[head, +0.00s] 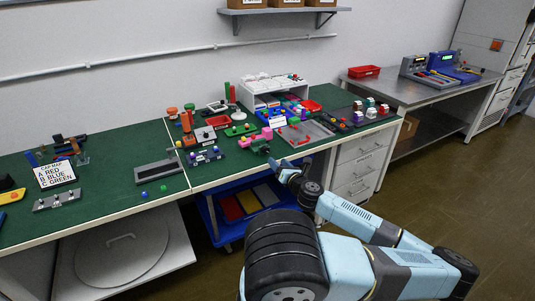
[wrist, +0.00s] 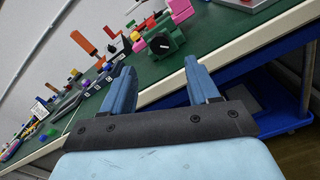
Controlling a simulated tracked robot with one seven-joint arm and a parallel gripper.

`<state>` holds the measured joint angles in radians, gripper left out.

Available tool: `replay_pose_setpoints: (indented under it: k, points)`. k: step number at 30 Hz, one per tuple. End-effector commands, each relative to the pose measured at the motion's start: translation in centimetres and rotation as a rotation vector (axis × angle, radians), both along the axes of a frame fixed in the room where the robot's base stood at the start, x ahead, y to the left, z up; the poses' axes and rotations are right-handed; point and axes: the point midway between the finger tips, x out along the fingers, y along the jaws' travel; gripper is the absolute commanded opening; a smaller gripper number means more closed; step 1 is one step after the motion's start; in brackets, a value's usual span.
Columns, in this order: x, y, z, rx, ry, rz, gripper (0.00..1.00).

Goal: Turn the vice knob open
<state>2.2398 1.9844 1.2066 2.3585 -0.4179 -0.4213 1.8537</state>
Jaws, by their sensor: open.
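A dark green body with a round knob (wrist: 160,43) on its front face sits near the table's front edge in the wrist view, next to a pink block (wrist: 181,10). I take this to be the vice knob, though its label cannot be read. In the head view the pink block (head: 264,134) and the small green piece (head: 259,146) sit at the bench's front edge. My gripper (wrist: 160,72) is open and empty, its two blue fingers pointing toward the knob and apart from it. It also shows in the head view (head: 291,166), just in front of the bench edge.
The green bench top (head: 110,200) carries several small test devices and a white sign (head: 55,174). A grey plate (head: 305,133) lies right of the pink block. A blue cart (head: 238,207) stands under the bench. A drawer cabinet (head: 357,172) stands at the right.

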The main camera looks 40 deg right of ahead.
Motion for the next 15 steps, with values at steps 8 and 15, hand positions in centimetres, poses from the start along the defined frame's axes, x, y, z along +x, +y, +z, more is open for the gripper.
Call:
replay_pose_setpoints:
  k: [8, 15]
  points:
    - [3.5, -0.7, 0.0, -0.001, 0.0, 0.003, 0.6]
    - [6.5, -1.4, 0.0, -0.002, 0.001, 0.002, 0.6]
